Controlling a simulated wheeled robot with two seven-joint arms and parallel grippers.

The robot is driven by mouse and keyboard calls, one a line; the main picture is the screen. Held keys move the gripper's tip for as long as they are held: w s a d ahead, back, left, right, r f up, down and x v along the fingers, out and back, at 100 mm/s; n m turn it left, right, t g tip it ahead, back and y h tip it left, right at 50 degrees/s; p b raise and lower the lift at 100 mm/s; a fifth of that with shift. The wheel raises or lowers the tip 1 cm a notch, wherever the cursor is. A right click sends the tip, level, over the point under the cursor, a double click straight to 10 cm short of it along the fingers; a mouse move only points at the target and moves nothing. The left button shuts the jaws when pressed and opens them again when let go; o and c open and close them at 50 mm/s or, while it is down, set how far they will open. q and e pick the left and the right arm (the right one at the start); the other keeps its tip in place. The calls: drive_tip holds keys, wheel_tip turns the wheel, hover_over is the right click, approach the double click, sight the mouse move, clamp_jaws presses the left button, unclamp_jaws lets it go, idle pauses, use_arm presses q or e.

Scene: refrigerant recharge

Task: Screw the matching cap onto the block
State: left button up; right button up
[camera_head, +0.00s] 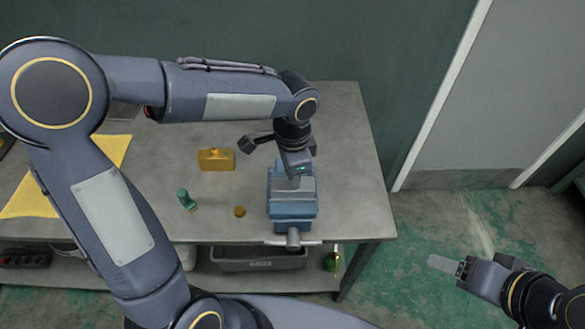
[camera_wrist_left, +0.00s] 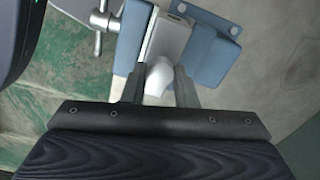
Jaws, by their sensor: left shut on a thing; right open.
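A blue vise (camera_head: 291,212) stands near the table's right front edge with a pale grey block (camera_wrist_left: 172,38) between its jaws. My left gripper (camera_head: 297,178) is above the vise, pointing down. In the left wrist view its fingers are shut on a whitish rounded cap (camera_wrist_left: 158,80) at the block; I cannot tell whether it is seated or threaded. A green cap-like piece (camera_head: 187,200) and a small brass cap (camera_head: 239,211) lie on the table left of the vise. A brass-coloured block (camera_head: 216,159) stands behind them.
The grey table (camera_head: 350,130) has bare room behind and right of the vise. A yellow mat (camera_head: 112,152) lies at the left. The vise's handle (camera_head: 292,241) juts past the front edge. A dark bin (camera_head: 258,259) and a green bottle (camera_head: 333,259) are on the shelf below.

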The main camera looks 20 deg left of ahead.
use_arm(q)
drive_tip(key=shift+m, duration=0.5)
drive_tip(key=o, duration=1.5)
